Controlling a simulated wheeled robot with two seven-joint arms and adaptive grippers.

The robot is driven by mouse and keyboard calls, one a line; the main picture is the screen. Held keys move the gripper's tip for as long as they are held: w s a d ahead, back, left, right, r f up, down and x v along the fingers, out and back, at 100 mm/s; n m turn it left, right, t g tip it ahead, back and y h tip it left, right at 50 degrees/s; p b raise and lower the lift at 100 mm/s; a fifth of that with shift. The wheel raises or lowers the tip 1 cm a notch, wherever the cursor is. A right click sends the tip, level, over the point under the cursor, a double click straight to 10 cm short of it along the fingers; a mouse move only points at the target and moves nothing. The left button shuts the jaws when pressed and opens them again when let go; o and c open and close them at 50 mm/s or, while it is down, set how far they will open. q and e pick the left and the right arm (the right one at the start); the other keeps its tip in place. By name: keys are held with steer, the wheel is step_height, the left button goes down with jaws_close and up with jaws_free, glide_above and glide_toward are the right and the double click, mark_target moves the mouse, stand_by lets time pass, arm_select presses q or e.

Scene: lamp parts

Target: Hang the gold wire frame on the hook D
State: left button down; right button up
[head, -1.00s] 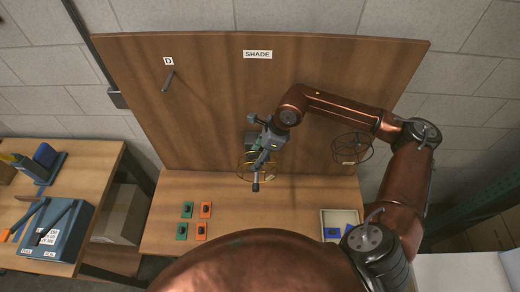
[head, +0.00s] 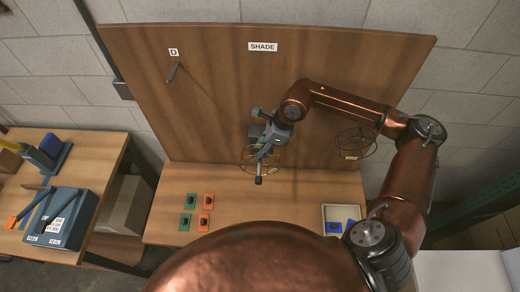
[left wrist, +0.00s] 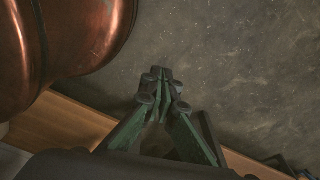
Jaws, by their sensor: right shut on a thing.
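Hook D (head: 173,72) is a dark peg on the upper left of the upright wooden board, just under its D label (head: 173,52). My right gripper (head: 261,160) is in front of the lower middle of the board, below the SHADE label, and shut on the gold wire frame (head: 243,163). The frame's thin rings show around the fingers, partly hidden by them. It is well below and to the right of the hook, apart from it. My left gripper (left wrist: 164,76) shows only in the left wrist view, fingertips together, empty, above the grey floor.
A second, dark wire frame (head: 355,143) is at the board's right side, close to my right arm. Green (head: 187,201) and orange (head: 208,201) pieces lie on the table, and a pale tray (head: 327,211) holds blue pieces. A blue box (head: 65,220) stands on the left table.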

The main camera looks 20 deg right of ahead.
steer(key=o, duration=0.6)
steer(key=shift+c, duration=0.6)
steer(key=c, duration=0.6)
arm_select(q)
steer(key=shift+w, duration=0.4)
arm_select(e)
steer(key=shift+s+a, duration=0.1)
steer(key=shift+s, duration=0.05)
